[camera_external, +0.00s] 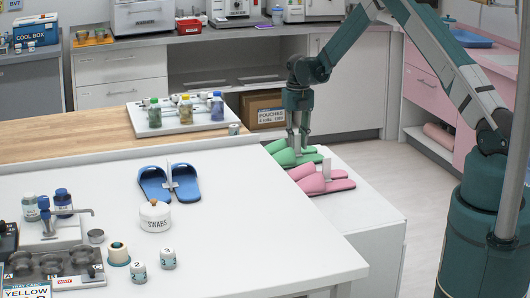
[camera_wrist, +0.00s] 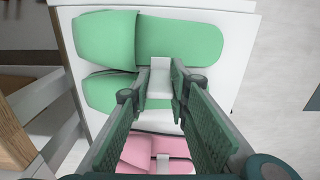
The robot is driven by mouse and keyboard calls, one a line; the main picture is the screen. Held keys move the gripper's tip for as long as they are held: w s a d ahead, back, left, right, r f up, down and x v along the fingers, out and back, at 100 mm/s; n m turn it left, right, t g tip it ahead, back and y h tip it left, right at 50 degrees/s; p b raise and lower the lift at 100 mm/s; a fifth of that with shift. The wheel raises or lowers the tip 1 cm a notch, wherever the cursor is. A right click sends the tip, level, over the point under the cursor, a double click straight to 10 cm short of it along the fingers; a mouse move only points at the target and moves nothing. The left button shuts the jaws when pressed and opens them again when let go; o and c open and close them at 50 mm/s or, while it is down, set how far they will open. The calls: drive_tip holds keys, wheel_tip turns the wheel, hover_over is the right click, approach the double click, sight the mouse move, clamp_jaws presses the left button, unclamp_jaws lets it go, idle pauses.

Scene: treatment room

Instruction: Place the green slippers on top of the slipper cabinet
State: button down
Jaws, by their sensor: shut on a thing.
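The pair of green slippers (camera_external: 282,157) is at the far end of the low white slipper cabinet (camera_external: 352,212), seemingly resting on its top. They fill the upper wrist view (camera_wrist: 180,40), side by side with a pale upright piece (camera_wrist: 160,82) between them. My gripper (camera_external: 297,146) points straight down over the green slippers. Its two fingers are closed on that pale piece, one on each side. The lower slipper is partly hidden by my fingers. A pair of pink slippers (camera_external: 325,183) lies on the same cabinet, nearer the camera.
Blue slippers (camera_external: 170,183) and a swabs jar (camera_external: 155,216) stand on the white table (camera_external: 255,235) left of the cabinet. A tray with bottles (camera_external: 170,124) is farther back. A pouches box (camera_external: 262,110) sits behind. The cabinet's near end is bare.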

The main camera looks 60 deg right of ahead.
drive_tip(key=c, duration=2.2)
unclamp_jaws()
drive_tip(key=shift+o, duration=0.2)
wheel_tip(320, 180, up, 12)
drive_tip(key=shift+p, duration=0.45)
drive_tip(key=shift+r, duration=0.1)
